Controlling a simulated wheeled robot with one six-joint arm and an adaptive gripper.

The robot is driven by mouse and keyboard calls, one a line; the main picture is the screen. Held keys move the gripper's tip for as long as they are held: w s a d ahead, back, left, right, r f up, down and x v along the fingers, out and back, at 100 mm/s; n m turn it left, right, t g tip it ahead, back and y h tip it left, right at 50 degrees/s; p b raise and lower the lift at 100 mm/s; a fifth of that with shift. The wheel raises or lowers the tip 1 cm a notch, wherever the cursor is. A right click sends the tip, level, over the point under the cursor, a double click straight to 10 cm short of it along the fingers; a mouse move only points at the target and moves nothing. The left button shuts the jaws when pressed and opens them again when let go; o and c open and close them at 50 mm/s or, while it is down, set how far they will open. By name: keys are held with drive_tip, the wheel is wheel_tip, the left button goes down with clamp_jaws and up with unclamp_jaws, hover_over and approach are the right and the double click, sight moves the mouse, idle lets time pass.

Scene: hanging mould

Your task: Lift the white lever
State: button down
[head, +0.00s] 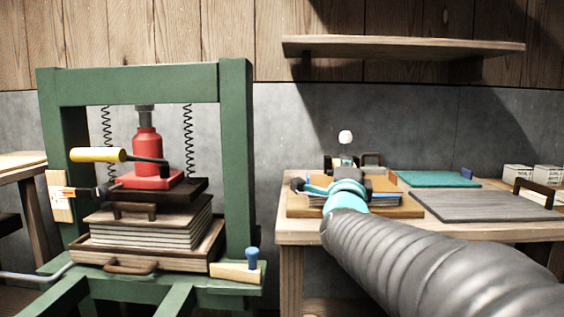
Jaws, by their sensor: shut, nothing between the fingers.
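A small white knob (345,136), the only white lever-like part I make out, stands upright on a thin stem above the back of the wooden bench. My arm reaches in from the lower right, and its teal wrist is over the bench, in front of and below the knob. My gripper (300,186) shows only as a small dark shape at the wrist's left end. It is shut and empty, lower than the knob and to its left, apart from it in the picture. The wrist hides the knob's base and most of what lies under it.
A green press (147,84) with a red jack (146,146) and a yellow-handled lever (98,155) stands at left. The bench (296,232) holds a grey board (485,206), a teal mat (434,179) and white boxes (517,174). A wooden shelf (404,47) hangs above.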

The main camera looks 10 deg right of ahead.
sight(347, 138)
drive_tip(key=p+x, duration=0.2)
drive_tip(key=x, duration=0.9)
drive_tip(key=shift+w, duration=0.1)
drive_tip(key=shift+d+r, duration=0.1)
drive_tip(key=shift+d, duration=0.1)
